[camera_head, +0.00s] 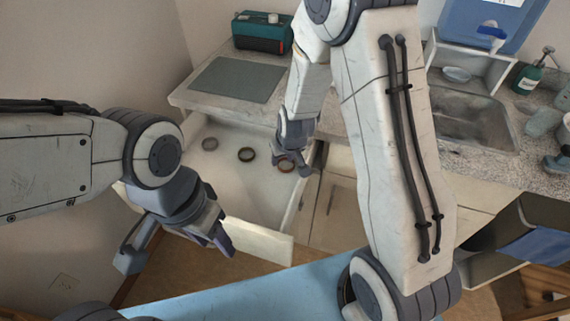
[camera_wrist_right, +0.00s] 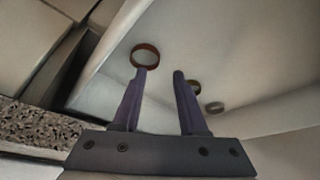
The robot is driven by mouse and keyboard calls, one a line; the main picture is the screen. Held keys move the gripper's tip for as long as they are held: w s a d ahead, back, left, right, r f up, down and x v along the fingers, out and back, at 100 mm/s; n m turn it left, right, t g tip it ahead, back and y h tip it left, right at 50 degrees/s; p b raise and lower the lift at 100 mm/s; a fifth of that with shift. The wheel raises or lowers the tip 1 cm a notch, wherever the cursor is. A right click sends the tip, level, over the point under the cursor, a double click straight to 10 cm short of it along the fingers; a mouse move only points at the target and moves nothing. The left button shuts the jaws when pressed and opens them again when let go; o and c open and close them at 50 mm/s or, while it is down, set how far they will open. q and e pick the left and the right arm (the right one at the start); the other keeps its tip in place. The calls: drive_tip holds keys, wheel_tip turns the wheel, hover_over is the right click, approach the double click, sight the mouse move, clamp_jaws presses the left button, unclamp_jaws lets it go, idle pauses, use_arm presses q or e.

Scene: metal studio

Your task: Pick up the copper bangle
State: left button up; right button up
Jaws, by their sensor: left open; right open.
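The copper bangle (camera_head: 284,168) lies in the open drawer (camera_head: 226,187), close to its right wall, partly hidden by my right gripper. In the right wrist view the bangle (camera_wrist_right: 145,66) shows as a reddish-brown ring just beyond the left fingertip. My right gripper (camera_head: 291,167) is open and reaches down into the drawer at the bangle. In its wrist view the space between the fingers (camera_wrist_right: 160,73) looks empty; I cannot tell whether a finger touches the bangle. My left gripper (camera_head: 178,250) is open and empty, in front of the drawer at the left.
An olive-brown ring (camera_head: 247,160) and a grey ring (camera_head: 209,149) lie left of the bangle in the drawer. A grey mat (camera_head: 235,80) and a teal box (camera_head: 262,38) are on the counter above. A sink (camera_head: 465,118) is at the right.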

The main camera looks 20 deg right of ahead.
sight(280, 168)
drive_tip(key=x, duration=0.8)
drive_tip(key=shift+w+d+r, duration=0.1)
drive_tip(key=shift+w+r, duration=0.1)
drive_tip(key=shift+w, duration=0.1)
drive_tip(key=shift+c, duration=0.4)
clamp_jaws()
